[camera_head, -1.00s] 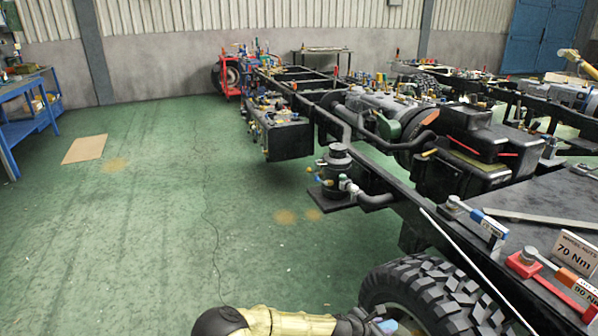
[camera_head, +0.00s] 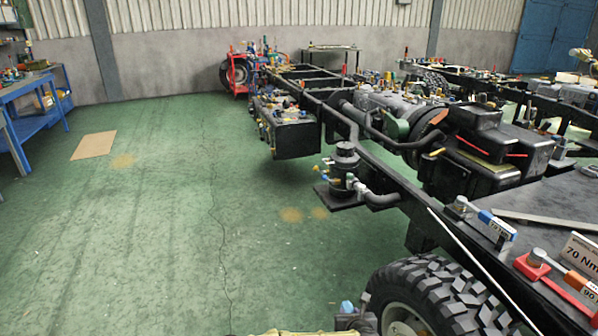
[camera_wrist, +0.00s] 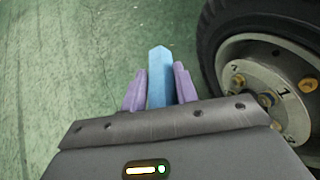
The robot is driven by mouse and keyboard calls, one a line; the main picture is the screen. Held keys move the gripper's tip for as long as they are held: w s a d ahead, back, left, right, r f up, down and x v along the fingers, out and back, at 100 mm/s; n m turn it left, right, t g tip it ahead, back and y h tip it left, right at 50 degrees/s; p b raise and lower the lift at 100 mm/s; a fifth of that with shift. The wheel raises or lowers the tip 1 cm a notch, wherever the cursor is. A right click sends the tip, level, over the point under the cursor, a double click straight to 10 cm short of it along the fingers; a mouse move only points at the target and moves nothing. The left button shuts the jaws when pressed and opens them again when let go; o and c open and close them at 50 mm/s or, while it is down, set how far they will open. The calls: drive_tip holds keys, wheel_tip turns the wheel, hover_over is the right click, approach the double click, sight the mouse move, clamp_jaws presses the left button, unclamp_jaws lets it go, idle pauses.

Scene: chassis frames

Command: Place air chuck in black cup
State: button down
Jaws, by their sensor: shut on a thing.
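My gripper (camera_wrist: 160,88) has purple fingers shut on a light blue, block-like piece (camera_wrist: 158,75) in the wrist view. Its far end sticks out past the fingertips. I cannot tell from its shape whether it is the air chuck. In the head view its blue tip (camera_head: 346,306) shows at the bottom edge, just left of the front tyre, and most of my gripper is cut off or hidden. I cannot make out a black cup for certain in either view.
The front tyre (camera_head: 437,292) stands close on the right; its hub (camera_wrist: 268,88) shows in the wrist view. The dark chassis top (camera_head: 548,215) holds torque wrenches and a 70 Nm sign (camera_head: 577,252). A black canister (camera_head: 344,165) is on the frame.

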drive_tip(key=s+r+p, duration=0.2)
drive_tip(key=r+p, duration=0.7)
drive_tip(key=r, duration=0.2)
drive_tip(key=s+r+p, duration=0.2)
drive_tip(key=r+p, duration=0.8)
drive_tip(key=r, duration=0.1)
drive_tip(key=shift+s+r, duration=0.15)
drive_tip(key=shift+r, duration=0.05)
drive_tip(key=shift+d, duration=0.1)
drive_tip(key=s+f, duration=0.4)
drive_tip(key=f, duration=0.1)
drive_tip(key=shift+s+f, duration=0.15)
drive_tip(key=shift+f, duration=0.1)
drive_tip(key=shift+d, duration=0.1)
